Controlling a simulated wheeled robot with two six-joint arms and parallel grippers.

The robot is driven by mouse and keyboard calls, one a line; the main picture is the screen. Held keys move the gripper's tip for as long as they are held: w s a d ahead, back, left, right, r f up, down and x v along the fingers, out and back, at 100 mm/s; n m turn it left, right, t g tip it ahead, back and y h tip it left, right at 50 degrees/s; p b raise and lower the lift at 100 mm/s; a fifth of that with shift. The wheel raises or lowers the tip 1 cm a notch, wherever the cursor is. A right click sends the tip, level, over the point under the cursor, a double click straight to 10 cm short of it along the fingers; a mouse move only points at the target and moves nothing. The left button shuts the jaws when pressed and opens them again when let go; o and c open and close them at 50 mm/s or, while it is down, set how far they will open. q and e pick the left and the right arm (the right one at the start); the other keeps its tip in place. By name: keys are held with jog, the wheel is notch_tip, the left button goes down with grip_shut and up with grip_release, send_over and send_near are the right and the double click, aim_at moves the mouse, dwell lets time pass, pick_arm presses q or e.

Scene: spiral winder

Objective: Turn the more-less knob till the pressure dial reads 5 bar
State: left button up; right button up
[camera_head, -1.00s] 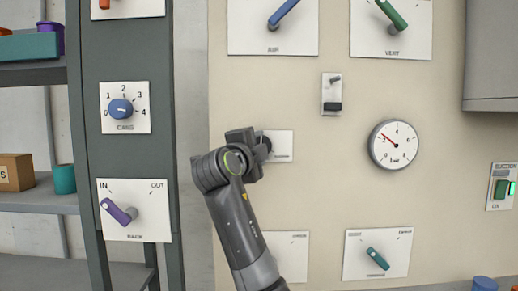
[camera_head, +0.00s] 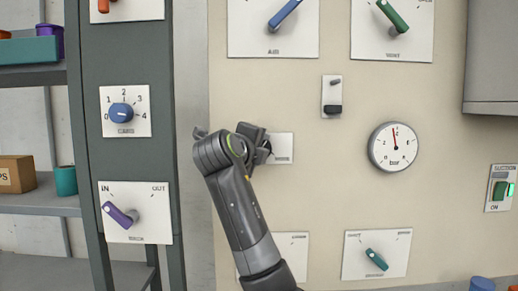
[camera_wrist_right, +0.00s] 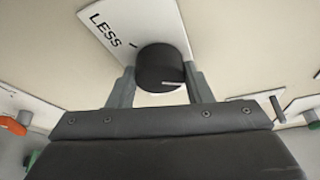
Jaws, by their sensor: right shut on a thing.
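The more-less knob is a black round knob (camera_wrist_right: 160,66) with a white pointer line, on a white plate (camera_wrist_right: 112,28) marked LESS in the right wrist view. My right gripper (camera_wrist_right: 161,86) is shut on it, one finger on each side. In the head view my right gripper (camera_head: 262,147) covers the knob, and only the right part of its plate (camera_head: 283,148) shows. The pressure dial (camera_head: 396,160) is a round white gauge marked bar; its red needle points almost straight up, slightly left. Its small numbers are hard to read. My left gripper is not in view.
Other controls surround the knob: a blue lever (camera_head: 284,13) and a green lever (camera_head: 393,14) above, a small switch (camera_head: 333,98), and a teal knob (camera_head: 377,259) below. A dark post with a blue selector (camera_head: 121,112) and purple lever (camera_head: 121,215) stands left.

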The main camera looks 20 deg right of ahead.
jog(key=o, duration=1)
jog(key=shift+w+a, duration=0.1)
jog(key=shift+w, duration=0.05)
jog(key=b+v, duration=0.5)
jog(key=v, duration=1.2)
jog(key=shift+s, duration=0.25)
